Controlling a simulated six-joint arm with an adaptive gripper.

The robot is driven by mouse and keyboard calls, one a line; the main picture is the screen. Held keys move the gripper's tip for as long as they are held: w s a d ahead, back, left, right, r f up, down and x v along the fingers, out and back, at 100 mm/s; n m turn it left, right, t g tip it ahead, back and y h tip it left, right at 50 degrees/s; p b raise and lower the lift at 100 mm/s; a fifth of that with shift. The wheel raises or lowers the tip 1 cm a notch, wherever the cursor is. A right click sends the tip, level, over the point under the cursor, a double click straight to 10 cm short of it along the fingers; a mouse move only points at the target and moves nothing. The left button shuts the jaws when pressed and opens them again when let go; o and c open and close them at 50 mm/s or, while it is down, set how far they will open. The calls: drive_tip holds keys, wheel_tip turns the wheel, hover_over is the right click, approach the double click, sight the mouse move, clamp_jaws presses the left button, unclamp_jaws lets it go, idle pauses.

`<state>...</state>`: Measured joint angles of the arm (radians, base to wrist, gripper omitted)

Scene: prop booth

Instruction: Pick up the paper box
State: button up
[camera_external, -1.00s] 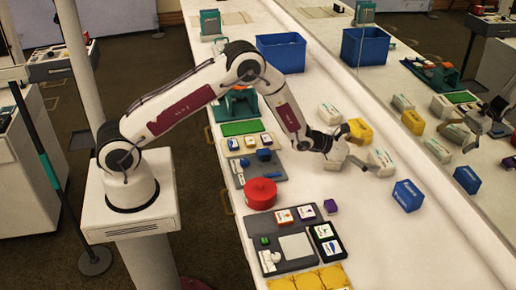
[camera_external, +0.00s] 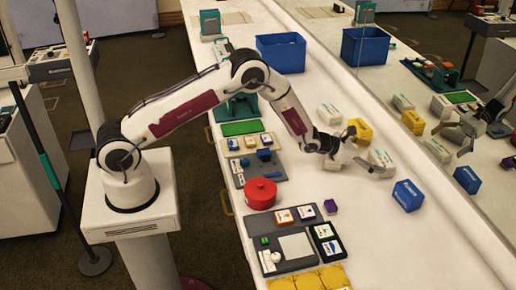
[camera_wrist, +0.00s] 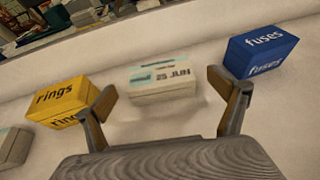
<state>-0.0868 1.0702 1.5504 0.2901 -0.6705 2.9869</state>
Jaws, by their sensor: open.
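No box in view is clearly marked as paper. In the external view a white box (camera_external: 382,158) lies just past my gripper (camera_external: 364,153). My gripper is open and empty, low over the counter, with its fingers (camera_wrist: 164,90) spread on either side of the white box's line. I cannot tell how far the fingertips are from it.
A yellow "rings" box (camera_wrist: 62,98) stands left of the white box, a blue "fuses" box (camera_wrist: 262,52) right. Another pale box (camera_wrist: 14,146) is far left. A blue bin (camera_external: 281,54) and red round container (camera_external: 260,193) stand on the counter (camera_external: 375,240). A mirror-like panel borders it.

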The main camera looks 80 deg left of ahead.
sight(380, 158)
drive_tip(key=shift+x, duration=2.15)
drive_tip(key=shift+r, duration=0.1)
drive_tip(key=c, duration=1.4)
